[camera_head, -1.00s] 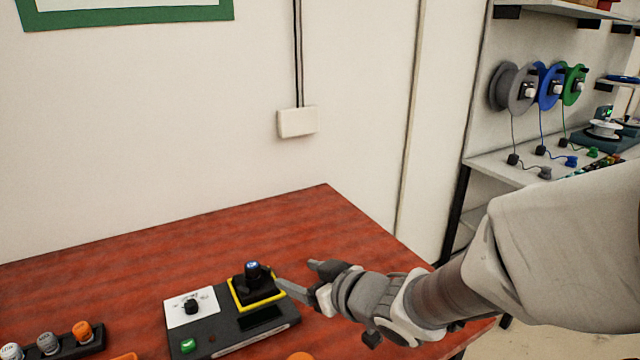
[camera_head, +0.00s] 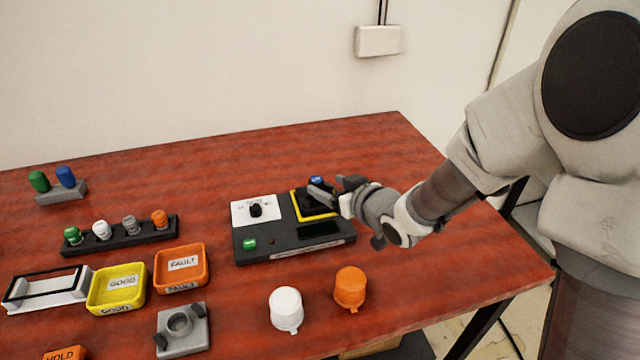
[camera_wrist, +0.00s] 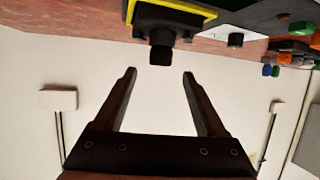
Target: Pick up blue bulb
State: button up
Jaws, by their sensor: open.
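A blue-topped bulb (camera_head: 316,180) stands upright in the black socket of the tester (camera_head: 250,240), inside a yellow square frame. My gripper (camera_head: 334,188) is beside it on the right and partly hides it in the head view. In the wrist view, which is upside down, the bulb's dark end (camera_wrist: 160,56) lies just ahead of the gap between my fingertips (camera_wrist: 160,75). The jaws are open and empty. A second blue bulb (camera_head: 66,177) stands in a grey holder at the back left, beside a green one.
A black rack (camera_head: 120,237) holds several bulbs. A yellow GOOD bin (camera_head: 97,300), an orange FAULT bin (camera_head: 160,275) and a grey socket block (camera_head: 195,335) sit at front left. White (camera_head: 286,308) and orange (camera_head: 350,287) caps stand in front of the tester.

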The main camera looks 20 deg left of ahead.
aim_at(319, 184)
jog(key=x, duration=0.5)
jog(key=shift+a+f+b, duration=0.1)
jog(key=shift+f+b, duration=0.3)
jog(key=shift+f, duration=0.05)
jog(key=shift+w+a+f, duration=0.15)
jog(key=shift+w+a, duration=0.2)
grip_shut()
